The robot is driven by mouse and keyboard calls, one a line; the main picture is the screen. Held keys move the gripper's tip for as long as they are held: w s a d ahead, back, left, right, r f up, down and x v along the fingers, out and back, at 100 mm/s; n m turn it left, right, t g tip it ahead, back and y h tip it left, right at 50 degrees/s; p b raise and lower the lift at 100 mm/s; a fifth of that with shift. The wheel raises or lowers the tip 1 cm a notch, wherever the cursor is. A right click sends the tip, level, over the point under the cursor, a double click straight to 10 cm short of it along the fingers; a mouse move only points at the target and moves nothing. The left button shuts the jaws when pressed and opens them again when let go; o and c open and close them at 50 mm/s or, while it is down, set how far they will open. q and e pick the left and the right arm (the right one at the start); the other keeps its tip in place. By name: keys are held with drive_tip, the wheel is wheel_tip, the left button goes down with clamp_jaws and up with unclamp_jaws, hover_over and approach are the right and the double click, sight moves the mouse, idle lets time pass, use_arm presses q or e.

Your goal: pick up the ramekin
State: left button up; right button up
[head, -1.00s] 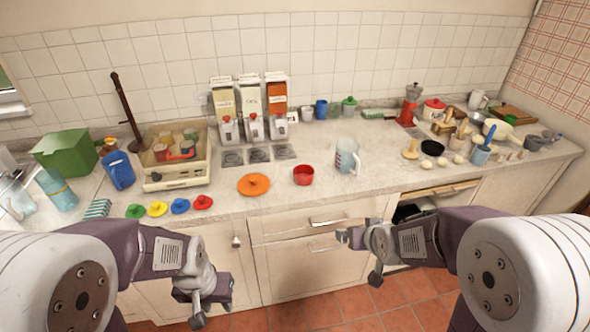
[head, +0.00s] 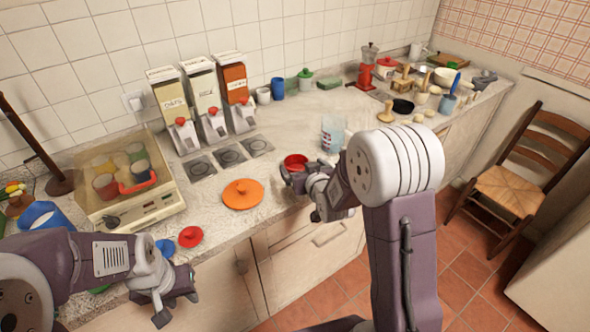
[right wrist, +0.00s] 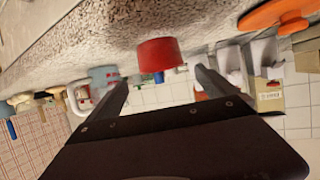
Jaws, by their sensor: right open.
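The ramekin is a small red bowl (head: 295,161) on the counter, right of the orange lid; its lower front is partly hidden by my right gripper (head: 294,180) in the head view. In the right wrist view, turned upside down, the ramekin (right wrist: 158,54) stands just beyond the two spread fingertips of my right gripper (right wrist: 161,78), roughly centred between them. The right gripper is open and empty; I cannot tell whether it touches the bowl. My left gripper (head: 177,306) is in front of the counter at lower left, its fingers apart and empty.
The orange lid (head: 243,193) lies left of the ramekin. A measuring jug (head: 332,133) stands close behind on the right, also in the right wrist view (right wrist: 103,78). Dispensers (head: 205,100) stand at the back. Red (head: 190,236) and blue (head: 166,246) lids lie near the left arm.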

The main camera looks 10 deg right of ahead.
sight(293, 159)
drive_tip(key=x, duration=0.2)
drive_tip(key=a+x, duration=0.1)
drive_tip(key=x, duration=0.1)
drive_tip(key=shift+w+d+f, duration=0.25)
drive_tip(key=shift+w, duration=0.05)
drive_tip(key=x, duration=0.4)
drive_tip(key=shift+w+f+p, duration=0.25)
drive_tip(key=shift+f+p, duration=0.05)
drive_tip(key=shift+p, duration=0.05)
drive_tip(key=shift+s+r, duration=0.1)
drive_tip(key=shift+s, duration=0.05)
drive_tip(key=c, duration=1.5)
